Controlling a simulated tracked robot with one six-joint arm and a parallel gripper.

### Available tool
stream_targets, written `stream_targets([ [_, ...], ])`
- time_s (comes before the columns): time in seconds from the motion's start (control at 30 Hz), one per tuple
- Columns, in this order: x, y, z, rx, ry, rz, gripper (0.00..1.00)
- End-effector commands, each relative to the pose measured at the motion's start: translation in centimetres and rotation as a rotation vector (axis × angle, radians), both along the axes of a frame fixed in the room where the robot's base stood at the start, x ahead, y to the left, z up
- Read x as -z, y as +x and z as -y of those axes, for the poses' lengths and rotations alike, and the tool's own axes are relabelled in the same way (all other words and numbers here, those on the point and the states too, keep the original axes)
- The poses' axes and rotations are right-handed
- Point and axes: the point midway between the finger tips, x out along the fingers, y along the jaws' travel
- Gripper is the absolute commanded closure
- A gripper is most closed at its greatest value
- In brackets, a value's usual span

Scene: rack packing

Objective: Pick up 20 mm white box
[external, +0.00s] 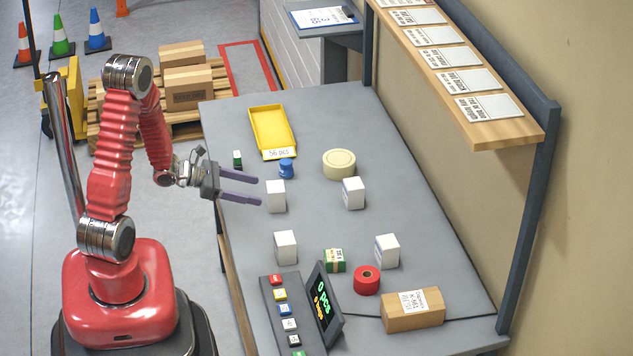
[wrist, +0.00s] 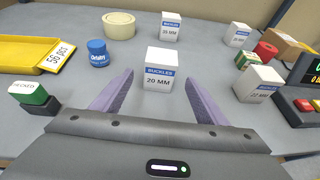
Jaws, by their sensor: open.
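A white box with a blue band reading "BUCKLES" and "20 MM" (wrist: 159,72) stands upright on the table, straight ahead in the wrist view. It also shows in the external view (external: 275,197). My gripper (external: 260,191) is open and empty, its two purple fingers pointing at this box. In the wrist view the fingers (wrist: 159,88) spread to either side of the box's lower part. The box appears just beyond the fingertips, not clearly between them. Three similar white boxes stand apart: one behind (external: 353,193), two toward the front (external: 286,247) (external: 387,251).
Red tape (external: 367,280), a button panel (external: 278,300) and a brown carton (external: 412,310) are at the front.

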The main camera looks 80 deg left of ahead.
Motion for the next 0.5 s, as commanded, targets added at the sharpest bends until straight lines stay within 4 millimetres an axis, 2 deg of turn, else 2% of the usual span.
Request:
stream_targets([
  [0.4,2.3,5.3,0.6,0.004,0.001,-0.002,0.33],
  [0.5,2.6,6.1,0.7,0.003,0.001,-0.001,0.33],
])
